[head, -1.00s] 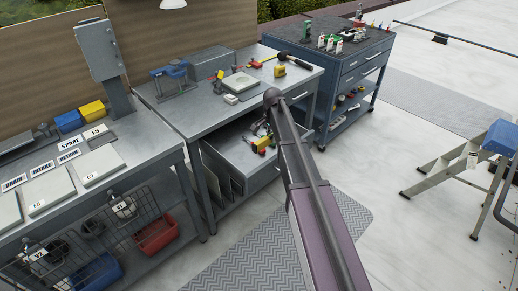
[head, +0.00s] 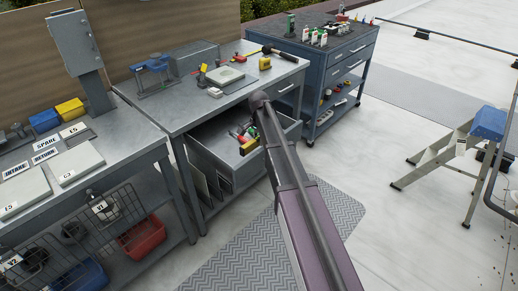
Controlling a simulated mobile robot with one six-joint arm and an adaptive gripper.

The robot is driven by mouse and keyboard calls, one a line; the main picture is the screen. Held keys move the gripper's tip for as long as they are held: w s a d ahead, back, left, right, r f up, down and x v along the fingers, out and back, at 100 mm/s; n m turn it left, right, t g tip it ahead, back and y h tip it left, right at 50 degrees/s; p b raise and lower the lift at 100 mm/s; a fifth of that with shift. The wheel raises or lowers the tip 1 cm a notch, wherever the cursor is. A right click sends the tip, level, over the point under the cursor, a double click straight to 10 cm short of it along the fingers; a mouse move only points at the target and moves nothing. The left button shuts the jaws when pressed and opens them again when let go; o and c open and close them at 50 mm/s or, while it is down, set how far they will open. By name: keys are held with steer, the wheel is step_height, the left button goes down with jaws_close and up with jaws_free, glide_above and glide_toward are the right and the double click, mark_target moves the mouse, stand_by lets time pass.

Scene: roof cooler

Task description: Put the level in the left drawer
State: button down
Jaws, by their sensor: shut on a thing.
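The left drawer (head: 212,160) under the middle grey bench is pulled open, with several small tools inside, some red and green. A short yellow bar-like thing (head: 248,147) shows at the drawer's front part, right beside my arm. It may be the level, but it is too small and too covered to be sure. My arm crosses the picture from the bottom and ends in a joint in front of the drawer's right side. My gripper is hidden behind the arm, so I cannot see its fingers or what they hold.
A blue tool cart (head: 325,60) stands at the right, a labelled bench at the left.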

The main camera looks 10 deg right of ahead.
steer(key=shift+f, duration=0.1)
steer(key=shift+f+b, duration=1.8)
steer(key=shift+b, duration=0.15)
steer(key=shift+f, duration=0.15)
steer(key=shift+c, duration=2.4)
jaws_free()
step_height(320, 180, up, 12)
steer(key=p, duration=1.2)
steer(key=shift+r, duration=0.2)
